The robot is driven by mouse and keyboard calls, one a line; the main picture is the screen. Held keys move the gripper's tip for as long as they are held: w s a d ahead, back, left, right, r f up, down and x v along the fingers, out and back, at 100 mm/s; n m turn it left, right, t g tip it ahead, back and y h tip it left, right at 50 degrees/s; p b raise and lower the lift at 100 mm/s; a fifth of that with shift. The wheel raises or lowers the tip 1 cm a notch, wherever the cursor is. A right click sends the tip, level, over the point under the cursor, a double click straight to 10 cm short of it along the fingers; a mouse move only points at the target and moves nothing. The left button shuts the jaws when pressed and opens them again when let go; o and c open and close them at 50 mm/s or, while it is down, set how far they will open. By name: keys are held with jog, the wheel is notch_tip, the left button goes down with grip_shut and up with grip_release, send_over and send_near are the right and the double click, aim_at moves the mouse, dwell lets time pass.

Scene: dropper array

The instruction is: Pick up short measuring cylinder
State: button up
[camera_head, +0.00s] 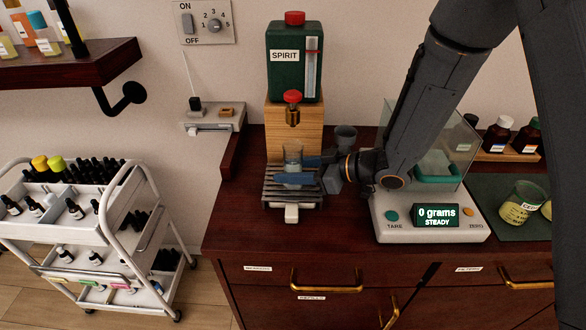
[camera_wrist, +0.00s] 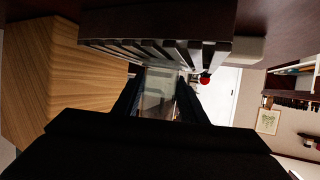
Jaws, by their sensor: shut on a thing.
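The short measuring cylinder (camera_head: 293,158) is a clear, bluish glass vessel. In the head view it stands upright at the slatted drip tray (camera_head: 291,204), below the tap of the spirit dispenser (camera_head: 293,67). My gripper (camera_head: 296,172) reaches in from the right, its blue fingers shut on the cylinder's lower part. In the wrist view the clear cylinder (camera_wrist: 158,95) sits between the two dark fingers, beside the tray's slats (camera_wrist: 160,50). I cannot tell whether its base touches the slats. Part of it is hidden by the fingers.
A scale (camera_head: 432,220) reading 0 grams stands to the right, with a dark funnel-like vessel (camera_head: 345,138) behind my wrist. A beaker (camera_head: 520,205) rests on the mat further right. A white trolley (camera_head: 85,230) of bottles stands left. The counter's front left is clear.

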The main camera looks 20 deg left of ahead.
aim_at(291, 159)
jog(key=shift+c, duration=0.7)
jog(key=shift+r, duration=0.2)
jog(key=shift+r+b, duration=0.7)
jog(key=shift+r, duration=0.9)
jog(key=s+d+p, duration=0.2)
jog(key=s+p, duration=0.1)
jog(key=s, duration=0.5)
jog(key=s+d+p, duration=0.3)
jog(key=s+p, duration=0.1)
jog(key=s, duration=0.4)
jog(key=shift+s+d, duration=0.15)
jog(key=shift+s, duration=0.25)
